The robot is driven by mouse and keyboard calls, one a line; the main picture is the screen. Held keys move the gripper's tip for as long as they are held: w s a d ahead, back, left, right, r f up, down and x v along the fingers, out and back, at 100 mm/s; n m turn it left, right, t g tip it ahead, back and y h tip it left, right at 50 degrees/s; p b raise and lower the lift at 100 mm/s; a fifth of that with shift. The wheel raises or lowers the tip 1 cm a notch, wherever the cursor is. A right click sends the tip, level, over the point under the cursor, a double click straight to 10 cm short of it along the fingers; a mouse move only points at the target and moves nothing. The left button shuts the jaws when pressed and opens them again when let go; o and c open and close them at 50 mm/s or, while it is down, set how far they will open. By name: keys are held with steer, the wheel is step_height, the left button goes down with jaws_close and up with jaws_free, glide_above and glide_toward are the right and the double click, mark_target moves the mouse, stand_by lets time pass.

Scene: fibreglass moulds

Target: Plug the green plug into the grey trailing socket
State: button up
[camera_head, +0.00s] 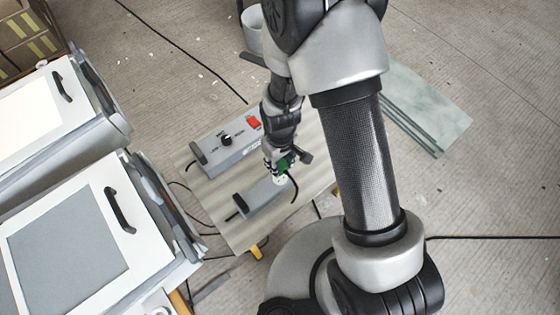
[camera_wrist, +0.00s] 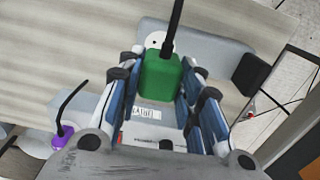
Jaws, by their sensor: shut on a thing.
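The green plug (camera_wrist: 160,76) is between the fingers of my gripper (camera_head: 282,164), its black cable rising from it in the wrist view. In the head view the plug shows as a small green patch (camera_head: 283,163). The grey trailing socket (camera_head: 262,196) lies on the table, with its white socket face (camera_head: 280,179) just below my gripper. In the wrist view the socket (camera_wrist: 205,42) lies behind the plug, and its white face with dark holes (camera_wrist: 154,41) is partly hidden by it. I cannot tell whether the plug touches the face.
A grey control box (camera_head: 222,147) with a red switch and black knob stands behind the socket on the wooden table (camera_head: 245,232). A purple plug (camera_wrist: 62,137) with a black cable shows at lower left in the wrist view. White-topped units (camera_head: 90,190) stand left; cables cross the floor.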

mark_target(280, 163)
steer(key=shift+f, duration=0.15)
steer(key=shift+f+b, duration=2.15)
steer(key=shift+f, duration=0.6)
steer(key=shift+f+b, duration=0.5)
steer(key=shift+b, duration=0.05)
steer(key=o, duration=1.1)
steer(key=shift+c, duration=0.2)
step_height(280, 163, up, 12)
stand_by(0.6)
